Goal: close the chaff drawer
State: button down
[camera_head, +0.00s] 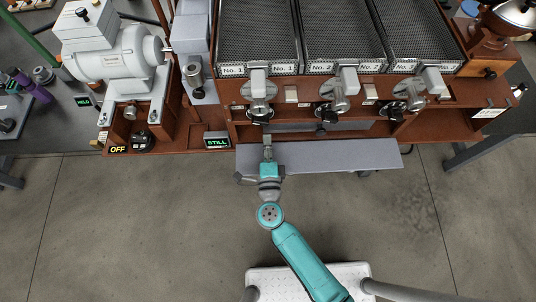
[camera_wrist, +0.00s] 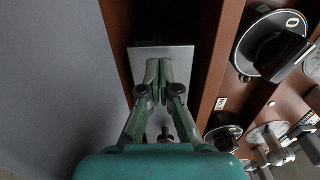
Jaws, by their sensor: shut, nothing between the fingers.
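The chaff drawer seems to be the grey front (camera_head: 345,126) with a small dark knob, low in the wooden body below the row of round dials. In the wrist view its grey plate (camera_wrist: 160,52) lies straight ahead of the fingertips, inside a wooden recess. My gripper (camera_head: 268,141) is shut and empty, at the left end of this front. In the wrist view the fingertips (camera_wrist: 159,66) overlap the plate; I cannot tell whether they touch it. The gripper hides part of the plate, and how far the drawer stands out is unclear.
A grey ledge (camera_head: 340,157) runs below and in front of the drawer, under my gripper. Handles and dials (camera_head: 335,103) project above it. The floor in front is clear.

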aim_at(267, 132)
jog(key=shift+w, duration=1.25)
jog(key=shift+w+r, duration=0.1)
jog(key=shift+w, duration=1.45)
